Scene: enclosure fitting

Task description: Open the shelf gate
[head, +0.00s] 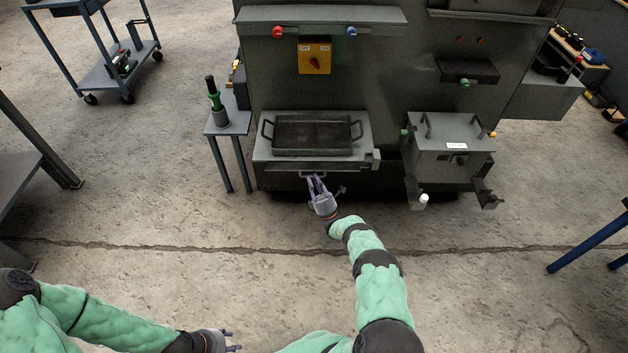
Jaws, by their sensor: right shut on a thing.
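A grey shelf (262,152) sticks out from the front of the dark enclosure. A black tray (312,133) with two side handles lies on the shelf behind the gate. My left gripper (232,341) is open and empty, low in the picture, far from the shelf.
A small side table (238,124) with a green-handled tool (215,98) stands left of the shelf. A grey box (450,140) with brackets sits at the right. A blue cart (110,70) stands far left. The floor in front is clear.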

